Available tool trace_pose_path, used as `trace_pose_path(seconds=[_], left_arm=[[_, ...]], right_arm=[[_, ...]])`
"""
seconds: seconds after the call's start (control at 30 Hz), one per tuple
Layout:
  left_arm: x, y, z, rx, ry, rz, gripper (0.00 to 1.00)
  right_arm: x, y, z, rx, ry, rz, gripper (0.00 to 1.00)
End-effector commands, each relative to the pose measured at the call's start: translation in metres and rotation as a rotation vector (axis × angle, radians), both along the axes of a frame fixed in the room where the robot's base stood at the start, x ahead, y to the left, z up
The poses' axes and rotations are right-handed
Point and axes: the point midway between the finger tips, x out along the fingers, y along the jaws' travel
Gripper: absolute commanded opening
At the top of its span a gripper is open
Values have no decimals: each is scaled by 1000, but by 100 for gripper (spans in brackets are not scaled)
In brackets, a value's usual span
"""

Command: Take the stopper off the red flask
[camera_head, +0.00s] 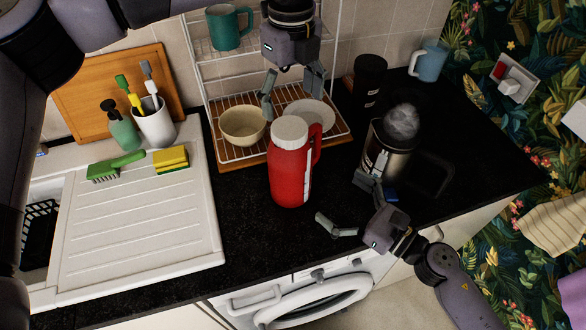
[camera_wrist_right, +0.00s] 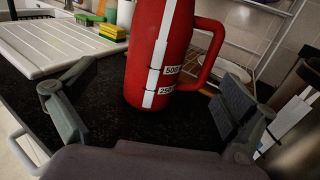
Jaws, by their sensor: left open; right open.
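The red flask (camera_head: 289,178) stands upright on the black worktop, with a red handle on its right side and a white stopper (camera_head: 289,130) on top. In the right wrist view the flask (camera_wrist_right: 158,60) shows its white measuring strip and handle; its top is out of that frame. My left gripper (camera_head: 291,98) is open and empty, pointing down, above and behind the stopper in the picture. My right gripper (camera_head: 348,208) is open and empty, low in front and to the right of the flask. In the right wrist view its fingers (camera_wrist_right: 150,108) are spread on either side of the flask, apart from it.
A wire rack with a bowl (camera_head: 242,125) and plate stands behind. The drainer (camera_head: 140,225) with brush and sponge (camera_head: 171,158) is left. Worktop left of the flask is clear.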

Motion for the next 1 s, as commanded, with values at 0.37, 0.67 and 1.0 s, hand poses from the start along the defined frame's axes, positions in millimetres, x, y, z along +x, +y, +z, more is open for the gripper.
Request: trace_pose_path(seconds=[0.37,0.67,1.0], left_arm=[[0,0,0,0,0,1,77],[0,0,0,0,0,1,77],[0,0,0,0,0,1,77]], right_arm=[[51,56,1,2,-3,0,100],[73,81,1,1,0,-1,100],[75,84,0,1,1,-1,100]])
